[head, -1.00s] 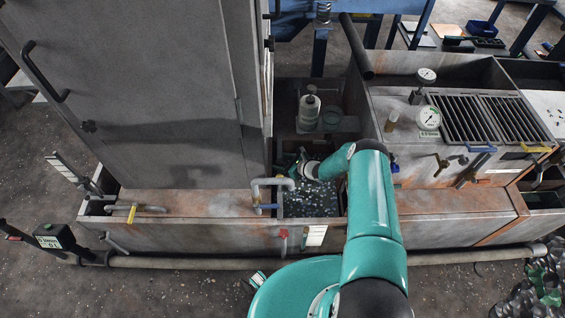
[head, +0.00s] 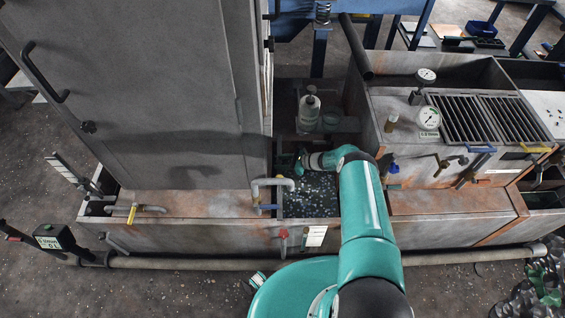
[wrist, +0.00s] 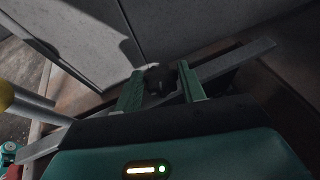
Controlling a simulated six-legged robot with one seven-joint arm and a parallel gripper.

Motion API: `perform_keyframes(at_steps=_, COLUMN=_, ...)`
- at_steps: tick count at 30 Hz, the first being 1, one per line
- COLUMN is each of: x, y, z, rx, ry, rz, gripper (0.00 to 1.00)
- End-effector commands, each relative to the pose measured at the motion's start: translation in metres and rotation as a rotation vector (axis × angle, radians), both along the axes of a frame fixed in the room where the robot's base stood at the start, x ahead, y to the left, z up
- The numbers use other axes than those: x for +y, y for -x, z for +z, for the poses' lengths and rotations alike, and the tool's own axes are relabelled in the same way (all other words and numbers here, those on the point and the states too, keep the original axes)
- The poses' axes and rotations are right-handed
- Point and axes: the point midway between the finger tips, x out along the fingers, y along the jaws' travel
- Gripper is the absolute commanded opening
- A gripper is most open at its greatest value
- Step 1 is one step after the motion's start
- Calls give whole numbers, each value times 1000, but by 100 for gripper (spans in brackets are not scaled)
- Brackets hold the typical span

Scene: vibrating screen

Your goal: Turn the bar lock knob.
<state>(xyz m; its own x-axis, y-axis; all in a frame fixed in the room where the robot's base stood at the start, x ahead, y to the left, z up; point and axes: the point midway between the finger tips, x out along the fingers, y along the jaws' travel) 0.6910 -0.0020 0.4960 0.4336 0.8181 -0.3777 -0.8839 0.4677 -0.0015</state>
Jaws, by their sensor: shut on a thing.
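A small dark round knob (wrist: 160,78) sits between the two green fingertips in the wrist view, and I take it to be the bar lock knob. A long flat grey bar (wrist: 236,60) runs slantwise just beyond and beside it. My gripper (wrist: 162,86) is shut on the knob. In the head view my gripper (head: 301,161) is small, at the right side of the tall grey cabinet, above the dark pit. The knob in its grip cannot be made out there.
A bent grey pipe (head: 270,184) rises in front of the pit. A bottle (head: 308,108) stands behind. Gauges (head: 429,118) and grates are on the right.

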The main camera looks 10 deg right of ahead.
Motion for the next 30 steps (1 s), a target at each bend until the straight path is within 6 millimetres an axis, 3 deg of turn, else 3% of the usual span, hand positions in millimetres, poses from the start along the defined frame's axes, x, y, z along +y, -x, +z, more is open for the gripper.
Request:
perform_keyframes(at_steps=18, x=-2, y=-2, z=1, rx=1, ry=6, rz=103, gripper=17)
perform_keyframes(at_steps=19, x=-2, y=-2, z=1, rx=1, ry=6, rz=103, gripper=42)
perform_keyframes(at_steps=22, x=-2, y=-2, z=1, rx=1, ry=6, rz=104, gripper=62)
perform_keyframes(at_steps=30, x=-2, y=-1, z=1, rx=2, ry=5, rz=105, gripper=62)
